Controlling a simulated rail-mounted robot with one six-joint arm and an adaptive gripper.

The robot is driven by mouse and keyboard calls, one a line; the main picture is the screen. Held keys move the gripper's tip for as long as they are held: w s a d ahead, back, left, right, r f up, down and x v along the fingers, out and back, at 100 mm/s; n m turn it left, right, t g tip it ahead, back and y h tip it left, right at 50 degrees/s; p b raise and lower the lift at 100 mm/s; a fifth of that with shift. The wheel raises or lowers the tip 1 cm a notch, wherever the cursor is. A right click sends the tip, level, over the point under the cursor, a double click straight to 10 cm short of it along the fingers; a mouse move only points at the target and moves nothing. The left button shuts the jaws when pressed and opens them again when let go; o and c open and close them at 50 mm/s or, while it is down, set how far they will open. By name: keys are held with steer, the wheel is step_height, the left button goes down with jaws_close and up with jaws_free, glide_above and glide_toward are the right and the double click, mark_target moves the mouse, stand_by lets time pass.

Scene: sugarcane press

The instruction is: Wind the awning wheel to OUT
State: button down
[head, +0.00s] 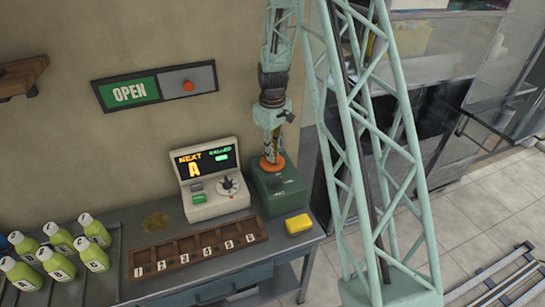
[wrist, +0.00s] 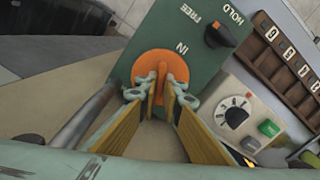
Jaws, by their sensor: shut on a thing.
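The awning wheel is an orange disc (wrist: 160,55) on top of a green box (wrist: 198,65); it also shows in the head view as an orange rim (head: 266,164) on the box (head: 280,190). My gripper (wrist: 161,82) comes down over the wheel from above, its fingers close together and shut on the wheel's middle part. The exact part between the fingers is hidden. The word IN is printed on the box beside the wheel. No OUT mark is visible. A black knob (wrist: 219,34) on the box has FREE and HOLD beside it.
A cream ticket machine (head: 213,180) with a lit screen and dial stands left of the box. In front are a wooden numbered tray (head: 198,247) and a yellow block (head: 298,224). Several green bottles (head: 58,237) stand at left. An OPEN sign (head: 130,93) hangs on the wall.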

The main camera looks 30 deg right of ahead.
steer(key=n+b, duration=0.1)
steer(key=n, duration=0.5)
steer(key=shift+b, duration=0.3)
steer(key=n+b, duration=0.1)
steer(key=n, duration=0.5)
steer(key=shift+n, duration=0.3)
steer(key=c, duration=2.8)
jaws_free()
steer(key=shift+r, duration=0.15)
step_height(320, 180, up, 12)
steer(key=shift+f, duration=0.1)
